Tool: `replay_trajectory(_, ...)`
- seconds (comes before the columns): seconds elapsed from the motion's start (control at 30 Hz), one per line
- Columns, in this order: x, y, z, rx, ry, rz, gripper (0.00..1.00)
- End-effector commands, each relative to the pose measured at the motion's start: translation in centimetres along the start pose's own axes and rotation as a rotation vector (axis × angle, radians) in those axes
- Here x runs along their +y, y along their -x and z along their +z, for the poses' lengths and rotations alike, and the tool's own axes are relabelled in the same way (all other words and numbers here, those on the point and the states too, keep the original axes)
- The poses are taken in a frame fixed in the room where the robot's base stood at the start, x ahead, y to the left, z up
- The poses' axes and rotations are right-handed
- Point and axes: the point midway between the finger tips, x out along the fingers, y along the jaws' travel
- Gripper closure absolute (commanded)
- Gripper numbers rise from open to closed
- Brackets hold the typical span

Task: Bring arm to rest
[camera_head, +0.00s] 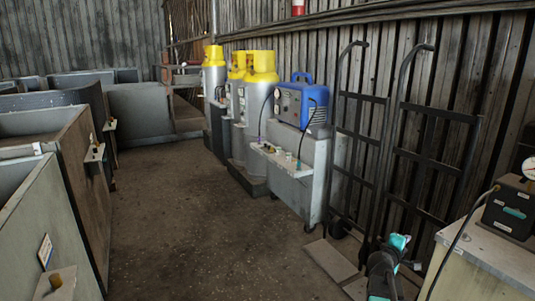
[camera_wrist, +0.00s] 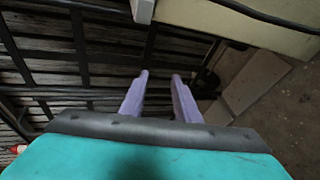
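My gripper shows in the wrist view with two pale purple fingers (camera_wrist: 159,97). The fingers stand apart with a gap between them, and nothing is held in the gap. Beyond them are dark rack bars and the plank wall. In the head view my arm, dark with teal parts, is at the bottom right, in front of the black hand trucks (camera_head: 425,150) and left of a pale cabinet (camera_head: 485,262). The gripper's fingers cannot be made out in the head view.
A blue machine (camera_head: 300,103) sits on a grey cart (camera_head: 305,165) by the plank wall. Several grey cylinders with yellow tops (camera_head: 261,67) stand behind it. A black box with a gauge (camera_head: 512,207) is on the cabinet. Grey bins (camera_head: 68,185) line the left. The floor (camera_head: 190,220) between is clear.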

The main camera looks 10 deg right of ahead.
Motion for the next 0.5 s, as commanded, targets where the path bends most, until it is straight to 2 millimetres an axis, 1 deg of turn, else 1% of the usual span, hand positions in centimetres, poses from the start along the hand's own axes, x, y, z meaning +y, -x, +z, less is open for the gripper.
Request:
replay_trajectory(0.03, -1.3, 0.8, -1.3, 0.015, 0.002, -0.031, 0.71)
replay_trajectory(0.17, -5.5, 2.4, -3.9, 0.040, 0.000, -0.107, 0.71)
replay_trajectory(0.2, -6.8, 2.9, -4.6, 0.045, -0.002, -0.133, 0.71)
replay_trajectory(0.37, -12.1, 5.4, -6.9, 0.060, -0.010, -0.235, 0.71)
replay_trajectory(0.47, -15.4, 7.3, -8.0, 0.062, -0.015, -0.301, 0.71)
replay_trajectory(0.5, -16.7, 8.1, -8.3, 0.062, -0.017, -0.328, 0.71)
